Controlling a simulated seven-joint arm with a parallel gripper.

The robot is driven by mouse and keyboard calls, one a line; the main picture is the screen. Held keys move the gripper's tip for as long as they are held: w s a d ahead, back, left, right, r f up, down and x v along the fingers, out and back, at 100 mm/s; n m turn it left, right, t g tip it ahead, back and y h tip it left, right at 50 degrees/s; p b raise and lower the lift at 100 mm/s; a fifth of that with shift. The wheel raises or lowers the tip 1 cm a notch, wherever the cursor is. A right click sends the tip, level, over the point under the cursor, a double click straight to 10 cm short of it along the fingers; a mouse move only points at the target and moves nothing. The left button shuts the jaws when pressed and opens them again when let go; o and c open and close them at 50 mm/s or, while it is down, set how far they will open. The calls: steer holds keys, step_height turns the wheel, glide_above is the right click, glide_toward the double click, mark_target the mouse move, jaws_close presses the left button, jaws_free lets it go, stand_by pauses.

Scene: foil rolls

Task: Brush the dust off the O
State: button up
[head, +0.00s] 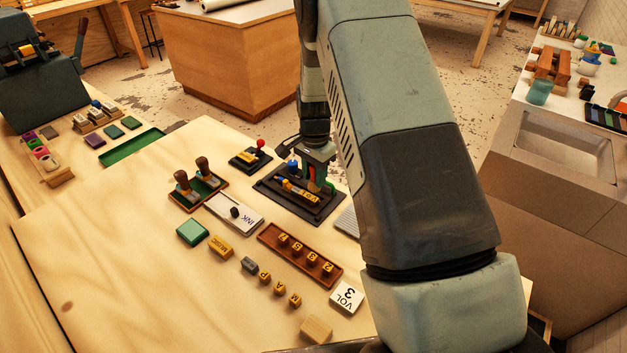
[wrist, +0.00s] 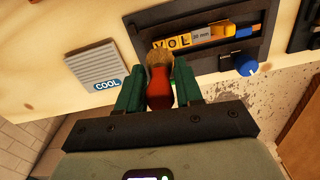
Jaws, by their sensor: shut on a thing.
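My gripper (wrist: 160,92) has green fingers and is shut on a brush with a red handle (wrist: 160,90) and tan bristles (wrist: 158,57). The bristles point at the row of yellow letter blocks in a black holder (wrist: 213,65). The O block (wrist: 172,42) sits between the V and the L in that row. The bristle tip is just below the V and O; I cannot tell if it touches. Dust on the O is too small to make out. In the head view my gripper (head: 316,168) is over the black holder (head: 328,208), partly hiding it.
A grey pad marked COOL (wrist: 94,68) lies left of the holder in the wrist view. A blue knob (wrist: 246,65) is at its right. In the head view, a wooden rack of number blocks (head: 290,265), an INK pad (head: 222,207) and a handled-stamp tray (head: 179,206) stand nearby.

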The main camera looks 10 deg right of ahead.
steer(key=shift+r, duration=1.95)
steer(key=shift+f, duration=0.15)
steer(key=shift+f, duration=2.75)
steer(key=shift+w+a+f, duration=0.25)
steer(key=shift+w+f, duration=0.05)
steer(key=shift+f, duration=0.25)
steer(key=shift+w+a+f, duration=0.25)
steer(key=shift+f, duration=0.25)
steer(key=shift+w+a+f, duration=0.1)
steer(key=shift+w+a, duration=0.75)
steer(key=shift+s+d, duration=1.4)
steer(key=shift+r, duration=4.05)
